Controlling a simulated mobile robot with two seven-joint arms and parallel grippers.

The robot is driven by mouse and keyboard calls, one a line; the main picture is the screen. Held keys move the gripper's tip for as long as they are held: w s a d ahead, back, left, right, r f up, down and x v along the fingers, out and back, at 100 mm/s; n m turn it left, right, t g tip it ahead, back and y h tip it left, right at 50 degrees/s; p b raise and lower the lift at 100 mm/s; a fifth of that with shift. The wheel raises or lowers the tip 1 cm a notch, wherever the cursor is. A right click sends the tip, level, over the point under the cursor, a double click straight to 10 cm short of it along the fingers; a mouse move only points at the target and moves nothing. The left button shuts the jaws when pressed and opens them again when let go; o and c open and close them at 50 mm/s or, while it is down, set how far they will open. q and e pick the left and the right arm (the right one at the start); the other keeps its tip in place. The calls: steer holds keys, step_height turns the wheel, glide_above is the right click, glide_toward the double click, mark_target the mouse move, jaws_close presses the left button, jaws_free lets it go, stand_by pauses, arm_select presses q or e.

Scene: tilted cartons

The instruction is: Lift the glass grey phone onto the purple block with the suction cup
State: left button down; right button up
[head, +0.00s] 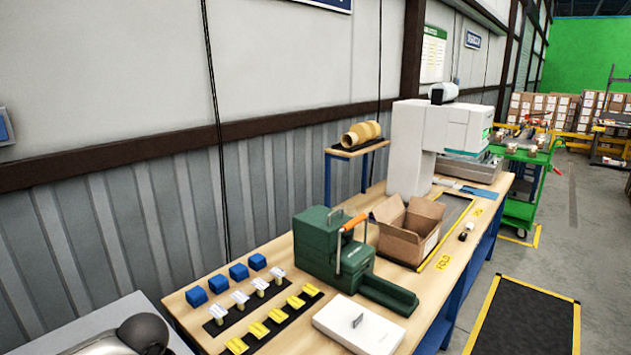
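I cannot make out a glass grey phone, a purple block or a suction cup in the head view. The wooden workbench (262,262) runs from the lower left to the back right along the wall. Several blue blocks (238,271) stand in a row near its left end; they look blue, not purple. Neither gripper shows; only a grey rounded part, which may be mine, is at the lower left.
A green machine (318,245) with an orange handle stands mid-bench. Beside it are an open cardboard carton (405,243) and a white machine (410,150). Rows of small white-topped pieces (239,297) and yellow pieces (277,315) sit near the front. A black floor mat (528,318) lies right of the bench.

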arm_select(q)
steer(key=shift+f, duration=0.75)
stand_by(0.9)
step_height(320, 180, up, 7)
steer(key=p, duration=0.8)
stand_by(0.3)
